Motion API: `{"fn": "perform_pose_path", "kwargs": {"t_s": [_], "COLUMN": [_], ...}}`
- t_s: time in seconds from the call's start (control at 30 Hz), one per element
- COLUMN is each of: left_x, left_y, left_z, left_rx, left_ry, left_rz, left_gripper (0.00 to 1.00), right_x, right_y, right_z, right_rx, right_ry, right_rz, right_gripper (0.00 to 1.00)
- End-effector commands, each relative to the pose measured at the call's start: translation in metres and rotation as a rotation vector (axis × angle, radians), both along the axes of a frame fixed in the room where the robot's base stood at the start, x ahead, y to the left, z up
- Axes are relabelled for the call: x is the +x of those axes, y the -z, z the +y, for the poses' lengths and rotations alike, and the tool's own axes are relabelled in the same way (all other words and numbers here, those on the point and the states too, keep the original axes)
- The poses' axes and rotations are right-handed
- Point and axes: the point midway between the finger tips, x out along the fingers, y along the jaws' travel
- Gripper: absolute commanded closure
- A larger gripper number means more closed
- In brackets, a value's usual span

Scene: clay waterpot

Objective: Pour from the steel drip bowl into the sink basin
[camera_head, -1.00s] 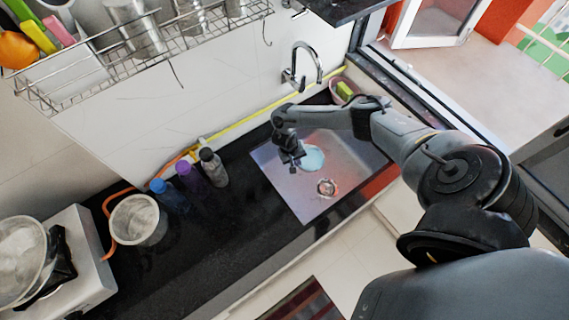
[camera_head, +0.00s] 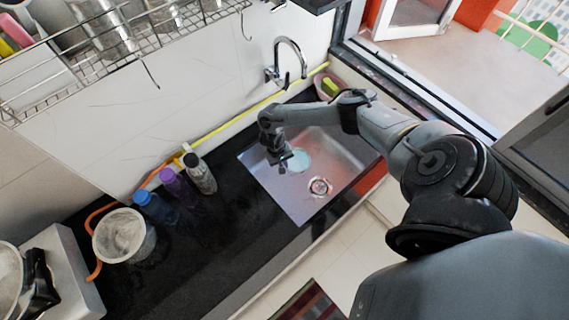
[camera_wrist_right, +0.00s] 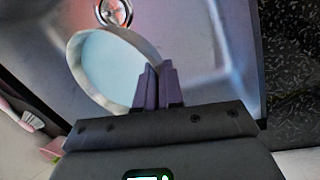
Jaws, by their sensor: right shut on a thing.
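The steel drip bowl (camera_head: 299,160) shows as a small pale blue round over the sink basin (camera_head: 262,176). My right gripper (camera_head: 281,160) is at the bowl's left side in the head view. In the right wrist view the right gripper (camera_wrist_right: 158,88) is shut on the rim of the bowl (camera_wrist_right: 82,48), whose light rim and pale blue inside show. The gripper hides the bowl's near right part. The basin (camera_wrist_right: 205,45) and its drain (camera_wrist_right: 114,12) lie beyond the bowl. I cannot tell how far the bowl is tilted. My left gripper is not in view.
A curved tap (camera_head: 288,58) stands behind the basin. A pink dish with a green sponge (camera_head: 330,86) is at the back corner. Several bottles (camera_head: 178,188) and a whitish pot (camera_head: 124,236) stand on the black counter to the left. The counter's front middle is clear.

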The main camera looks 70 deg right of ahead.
Motion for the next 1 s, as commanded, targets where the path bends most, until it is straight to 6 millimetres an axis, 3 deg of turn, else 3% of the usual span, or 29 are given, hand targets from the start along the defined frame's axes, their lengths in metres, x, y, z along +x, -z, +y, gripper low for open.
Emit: {"fn": "perform_pose_path", "kwargs": {"t_s": [0.27,1.0], "left_x": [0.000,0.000], "left_y": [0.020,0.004], "left_z": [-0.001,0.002], "left_rx": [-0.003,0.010], "left_ry": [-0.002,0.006], "left_rz": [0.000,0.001], "left_gripper": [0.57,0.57], "right_x": [0.004,0.002], "right_y": [0.014,0.006], "right_z": [0.002,0.001], "right_rx": [0.030,0.129], "right_ry": [-0.008,-0.007], "right_rz": [-0.016,-0.061], "right_gripper": [1.00,1.00]}}
